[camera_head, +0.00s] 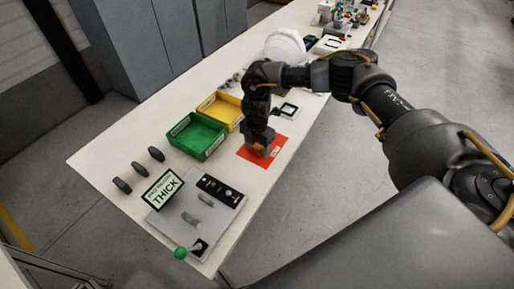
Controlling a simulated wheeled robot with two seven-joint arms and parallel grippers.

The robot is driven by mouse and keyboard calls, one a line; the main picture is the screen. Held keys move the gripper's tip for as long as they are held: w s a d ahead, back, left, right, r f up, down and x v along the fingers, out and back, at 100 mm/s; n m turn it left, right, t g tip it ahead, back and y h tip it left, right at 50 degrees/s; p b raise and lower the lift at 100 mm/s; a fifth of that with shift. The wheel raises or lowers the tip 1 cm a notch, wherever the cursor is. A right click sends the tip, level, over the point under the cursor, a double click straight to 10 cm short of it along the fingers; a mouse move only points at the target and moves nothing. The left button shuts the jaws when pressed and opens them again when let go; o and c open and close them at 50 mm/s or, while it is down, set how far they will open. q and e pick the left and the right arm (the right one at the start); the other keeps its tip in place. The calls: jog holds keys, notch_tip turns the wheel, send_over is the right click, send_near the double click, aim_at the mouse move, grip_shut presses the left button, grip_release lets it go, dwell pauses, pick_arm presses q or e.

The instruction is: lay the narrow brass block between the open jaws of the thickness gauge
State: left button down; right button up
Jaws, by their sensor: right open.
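The thickness gauge is a pale grey plate (222,218) near the table's front corner. It has a dark sign reading "THICK" (163,189), a black panel, and two small grey jaw pieces (198,207) with a gap between them. My right gripper (259,152) points down over the orange-red mat (279,147), up and right of the gauge. It is open. A small tan patch shows at its fingers; I cannot tell whether this is the narrow brass block or part of the gripper. No brass block shows clearly elsewhere. My left gripper is not in view.
A green bin (181,142) and a yellow bin (207,104) stand left of the mat. Three dark grey pieces (140,168) stand near the table's left edge. A white helmet shell (286,46) sits farther back. A green ball (180,253) is at the gauge's near corner.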

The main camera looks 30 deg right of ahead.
aim_at(257, 147)
jog(key=c, duration=1.2)
jog(key=shift+r+b, duration=0.35)
jog(key=shift+r, duration=0.2)
jog(key=r, duration=0.2)
jog(key=shift+s+a+r+b, duration=0.1)
jog(key=shift+s+r+b, duration=0.15)
jog(key=shift+r+b, duration=0.05)
jog(key=s+a+r, duration=0.2)
jog(key=s+r, duration=0.7)
jog(key=s, duration=0.4)
jog(key=w+a+m, duration=0.1)
jog(key=m, duration=0.3)
jog(key=w+a+r+m, duration=0.1)
jog(key=m, duration=0.3)
jog(key=a+r+m, duration=0.1)
jog(key=m, duration=0.3)
jog(key=shift+w+r, duration=0.25)
jog(key=shift+w, duration=0.15)
